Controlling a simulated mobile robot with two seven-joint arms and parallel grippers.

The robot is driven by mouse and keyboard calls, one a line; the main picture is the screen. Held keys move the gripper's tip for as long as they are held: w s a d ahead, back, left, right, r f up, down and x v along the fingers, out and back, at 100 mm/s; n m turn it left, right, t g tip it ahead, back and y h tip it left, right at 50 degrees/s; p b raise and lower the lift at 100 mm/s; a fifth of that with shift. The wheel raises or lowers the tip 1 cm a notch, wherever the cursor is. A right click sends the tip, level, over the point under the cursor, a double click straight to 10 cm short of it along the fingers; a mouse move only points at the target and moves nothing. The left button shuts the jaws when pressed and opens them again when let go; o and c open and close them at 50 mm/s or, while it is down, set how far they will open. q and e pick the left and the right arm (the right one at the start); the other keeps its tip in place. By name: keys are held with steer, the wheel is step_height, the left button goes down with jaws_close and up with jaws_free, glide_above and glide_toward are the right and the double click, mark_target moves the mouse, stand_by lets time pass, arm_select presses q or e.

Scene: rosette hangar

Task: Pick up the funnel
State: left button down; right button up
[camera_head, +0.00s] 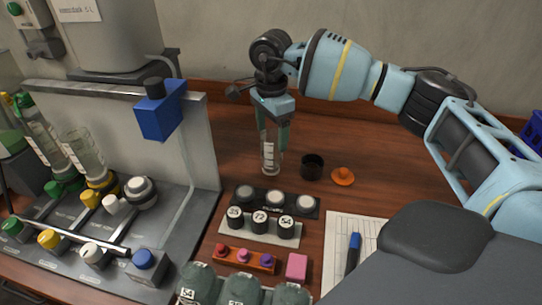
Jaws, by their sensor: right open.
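The funnel (343,176) appears to be the small orange piece with a flat round rim and a short knob-like spout pointing up. It rests on the brown table, right of a black cup (312,166). My right gripper (273,150) points down to the left of the cup, apart from the funnel. Its teal fingers are open. A clear glass vial (269,163) stands upright between or just behind them; I cannot tell whether they touch it. My left gripper is not in view.
A grey rack with bottles and coloured knobs (110,205) fills the left. The table behind the funnel (350,130) is clear.

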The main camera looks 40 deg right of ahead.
mark_target(271, 149)
steer(key=shift+s+a+f, duration=0.1)
steer(key=shift+f, duration=2.85)
steer(key=shift+c, duration=0.2)
steer(key=c, duration=1)
steer(key=shift+c, duration=0.2)
steer(key=shift+r, duration=0.1)
